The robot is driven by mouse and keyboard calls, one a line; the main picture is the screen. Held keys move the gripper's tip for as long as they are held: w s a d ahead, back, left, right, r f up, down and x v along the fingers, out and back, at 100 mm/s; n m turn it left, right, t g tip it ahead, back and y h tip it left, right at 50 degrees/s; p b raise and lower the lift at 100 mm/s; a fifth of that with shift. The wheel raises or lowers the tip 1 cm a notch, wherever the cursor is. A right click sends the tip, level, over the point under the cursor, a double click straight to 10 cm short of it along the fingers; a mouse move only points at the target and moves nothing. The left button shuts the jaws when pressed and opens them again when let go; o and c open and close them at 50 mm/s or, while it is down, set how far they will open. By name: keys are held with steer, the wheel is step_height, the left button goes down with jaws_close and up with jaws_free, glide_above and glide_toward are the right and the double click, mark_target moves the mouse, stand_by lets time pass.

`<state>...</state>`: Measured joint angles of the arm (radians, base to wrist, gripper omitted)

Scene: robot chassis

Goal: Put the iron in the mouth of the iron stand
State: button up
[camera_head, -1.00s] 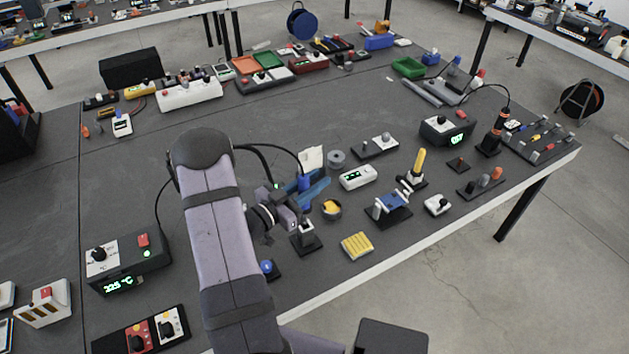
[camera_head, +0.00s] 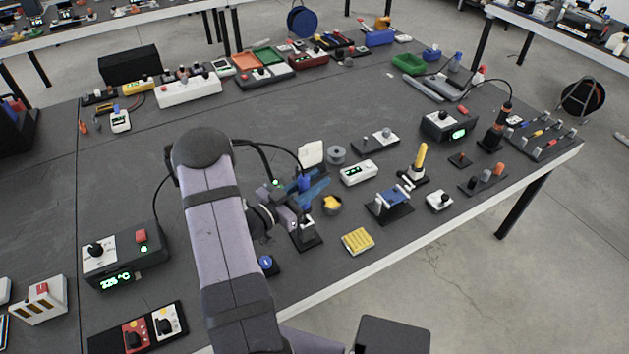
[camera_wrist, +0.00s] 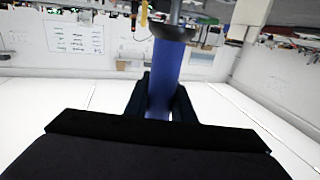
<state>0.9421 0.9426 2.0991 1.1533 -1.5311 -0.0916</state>
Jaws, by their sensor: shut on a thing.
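My gripper (camera_head: 304,190) is shut on the iron (camera_head: 305,181), which has a blue handle and stands roughly upright between the fingers. In the wrist view the blue handle (camera_wrist: 165,75) rises from between the dark fingers to a dark round collar and a grey part at the top edge. The iron's lower end is hidden. The iron stand (camera_head: 306,241), a small dark base with a grey upper part, stands close below my gripper in the head view. My gripper partly covers its top, so I cannot tell whether the iron touches its mouth.
A round tin with yellow filling (camera_head: 332,205), a yellow sponge (camera_head: 357,241) and a blue button box (camera_head: 266,264) lie nearby. A dark control station (camera_head: 125,258) with a green display stands at left. The table's front edge is close. Bare table lies behind my arm.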

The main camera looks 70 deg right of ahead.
mark_target(303, 183)
steer(key=shift+f+b, duration=2.3)
steer(key=shift+f, duration=0.45)
steer(key=o, duration=1)
steer(key=shift+o, duration=0.2)
steer(key=b+v, duration=0.2)
steer(key=v, duration=0.5)
steer(key=shift+a, duration=0.15)
steer(key=shift+w+r, duration=0.1)
steer(key=shift+r, duration=0.05)
step_height(303, 183, up, 10)
steer(key=p, duration=0.8)
